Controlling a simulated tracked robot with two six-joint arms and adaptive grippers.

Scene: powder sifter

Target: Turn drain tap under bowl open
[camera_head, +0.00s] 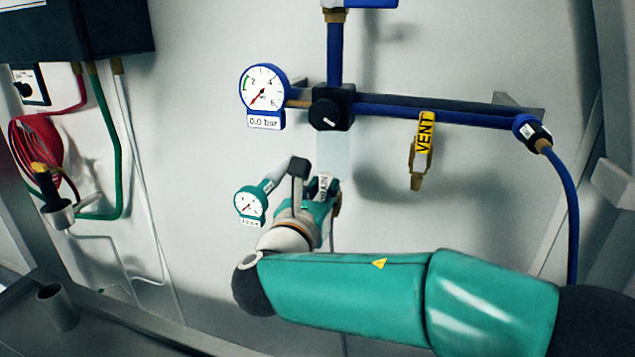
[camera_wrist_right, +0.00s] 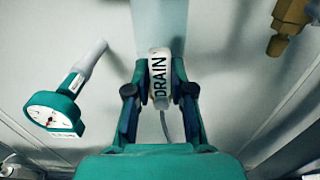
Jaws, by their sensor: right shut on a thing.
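The drain tap has a white handle marked DRAIN (camera_wrist_right: 158,78), under the clear bowl (camera_head: 333,153) of the regulator; the bowl also shows in the right wrist view (camera_wrist_right: 160,25). My right gripper (camera_head: 322,190) is at the handle. In the right wrist view its two fingers (camera_wrist_right: 159,92) stand on either side of the handle and are shut on it. The handle points roughly along the fingers. In the head view my gripper and wrist hide most of the tap. My left gripper is in neither view.
A teal gauge (camera_head: 250,203) hangs left of my right gripper. Above are a blue-rimmed gauge (camera_head: 264,88) reading 0.0 bar, a black regulator knob (camera_head: 326,115) and blue pipes. A yellow VENT valve (camera_head: 424,135) is to the right. A red hose coil (camera_head: 37,143) hangs at far left.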

